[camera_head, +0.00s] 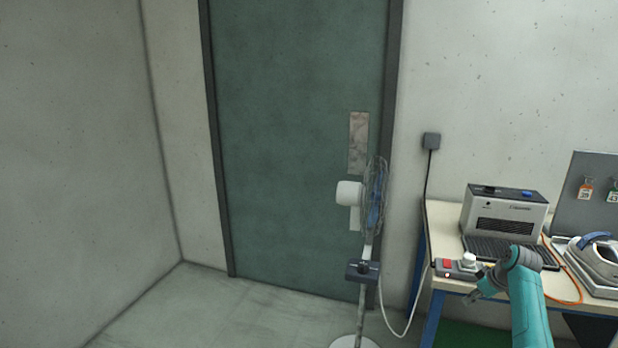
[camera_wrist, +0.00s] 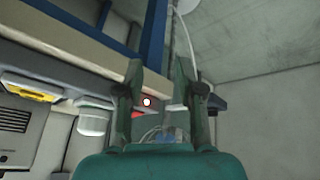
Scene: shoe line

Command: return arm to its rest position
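My teal arm (camera_head: 529,308) reaches in from the lower right in the head view. My gripper (camera_head: 472,297) points left, in front of the bench's front edge near its left corner. In the wrist view my gripper (camera_wrist: 159,72) shows two green fingers spread apart. The gap between them holds nothing, so it is open and empty. Part of the red-switched control box (camera_head: 459,268) shows behind the fingers in the wrist view.
The workbench (camera_head: 446,222) carries a grey machine (camera_head: 505,211) and an iron-like tool (camera_head: 598,258). A pedestal fan (camera_head: 375,205) stands left of the bench, before a green door (camera_head: 290,130). A white cable (camera_head: 405,328) hangs between fan and bench. The floor at left is clear.

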